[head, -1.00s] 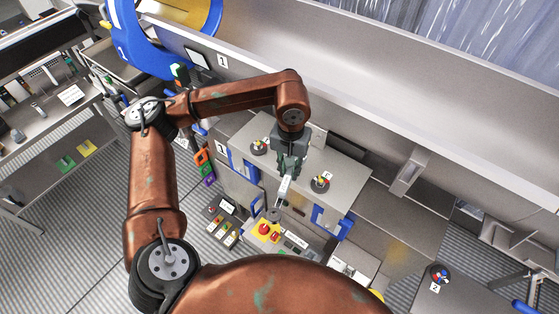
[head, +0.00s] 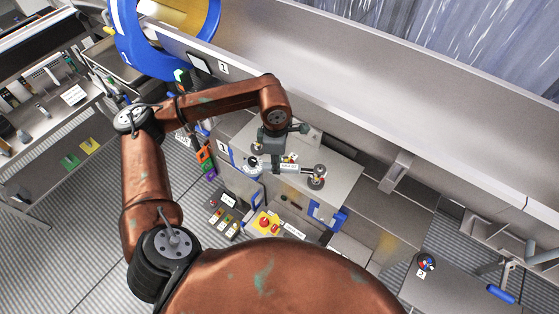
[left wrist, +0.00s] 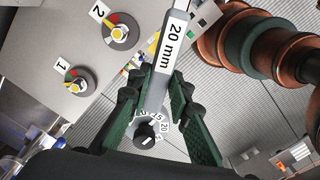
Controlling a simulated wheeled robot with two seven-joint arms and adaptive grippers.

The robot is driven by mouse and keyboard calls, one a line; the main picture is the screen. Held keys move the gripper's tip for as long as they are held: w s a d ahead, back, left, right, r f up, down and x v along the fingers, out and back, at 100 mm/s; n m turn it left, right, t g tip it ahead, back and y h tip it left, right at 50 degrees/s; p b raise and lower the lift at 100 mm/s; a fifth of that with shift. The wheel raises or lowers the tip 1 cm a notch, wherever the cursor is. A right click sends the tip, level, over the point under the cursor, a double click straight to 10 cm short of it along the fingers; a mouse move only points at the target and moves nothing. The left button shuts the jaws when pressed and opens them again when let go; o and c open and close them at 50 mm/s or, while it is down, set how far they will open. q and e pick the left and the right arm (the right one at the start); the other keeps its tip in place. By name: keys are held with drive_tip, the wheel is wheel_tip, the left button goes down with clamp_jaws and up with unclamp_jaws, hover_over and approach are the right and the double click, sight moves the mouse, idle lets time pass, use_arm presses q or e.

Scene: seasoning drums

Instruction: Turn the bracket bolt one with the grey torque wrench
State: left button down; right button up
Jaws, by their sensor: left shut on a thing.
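My left gripper (head: 277,163) is shut on the grey torque wrench (head: 289,168), with its green fingers on both sides of the shaft. A similar one labelled 2 (left wrist: 118,33) sits farther along.
The grey bench top (head: 342,175) has blue brackets (head: 325,216) at its front. A long grey wall (head: 400,125) runs behind. Another bench (head: 455,285) with a bolt labelled 2 (head: 427,262) is at lower right.

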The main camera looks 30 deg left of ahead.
sight(262, 165)
use_arm(q)
drive_tip(key=n, duration=0.2)
drive_tip(key=n+p, duration=0.1)
drive_tip(key=a+n+p, duration=0.1)
drive_tip(key=n, duration=0.1)
drive_tip(key=shift+s+a+r+n, duration=0.1)
drive_tip(key=shift+s+r+n, duration=0.05)
drive_tip(key=shift+r+n, duration=0.15)
drive_tip(key=n+p, duration=0.1)
drive_tip(key=n, duration=0.1)
drive_tip(key=a+n+p, duration=0.1)
drive_tip(key=n, duration=0.2)
drive_tip(key=shift+s+a, duration=0.1)
drive_tip(key=shift+s, duration=0.05)
drive_tip(key=n+p, duration=0.1)
drive_tip(key=n, duration=0.1)
drive_tip(key=a+n+p, duration=0.1)
drive_tip(key=n, duration=0.2)
drive_tip(key=shift+s+a+r, duration=0.1)
drive_tip(key=shift+s, duration=0.1)
drive_tip(key=n, duration=0.1)
drive_tip(key=n+p, duration=0.1)
drive_tip(key=n, duration=0.1)
drive_tip(key=a+n+p, duration=0.1)
drive_tip(key=n, duration=0.1)
drive_tip(key=shift+s+a, duration=0.1)
drive_tip(key=shift+s, duration=0.15)
drive_tip(key=shift+f+n, duration=0.2)
drive_tip(key=shift+n, duration=0.1)
